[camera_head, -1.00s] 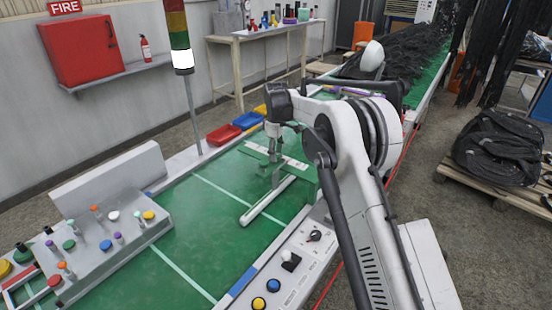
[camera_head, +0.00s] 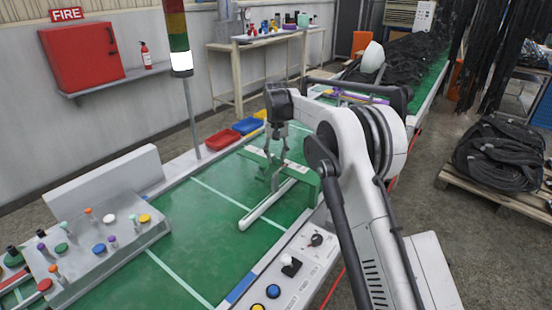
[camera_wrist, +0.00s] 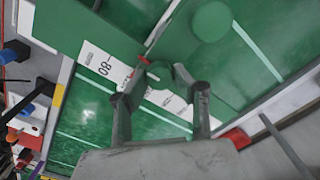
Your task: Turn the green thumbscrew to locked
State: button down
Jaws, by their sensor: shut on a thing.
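My gripper (camera_head: 274,170) reaches down to a green fixture (camera_head: 305,185) on the green bench top. In the wrist view my gripper (camera_wrist: 169,70) has its two bent grey fingers drawn together around a small dark green part, which I take to be the green thumbscrew. The fingertips hide most of it, and its turn angle cannot be read. A white label (camera_wrist: 103,67) printed "80" and some red lettering lies beside the fingers, partly covered by them. A round green disc (camera_wrist: 211,21) sits on the green plate beyond the fingertips.
A pale bar (camera_head: 266,207) lies on the bench in front of the fixture. A sloped panel (camera_head: 100,247) with several coloured knobs stands at left. Red (camera_head: 222,139) and blue (camera_head: 246,125) bins line the back edge. A control strip (camera_head: 290,266) runs along the front.

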aim_at(277, 157)
jog(key=m+b, duration=0.1)
jog(key=m, duration=1.1)
jog(key=shift+d, duration=0.1)
dwell(0.4)
jog(key=c, duration=1.4)
grip_release()
jog(key=shift+r, duration=0.1)
notch_tip(277, 157, up, 12)
jog(key=shift+f, duration=0.1)
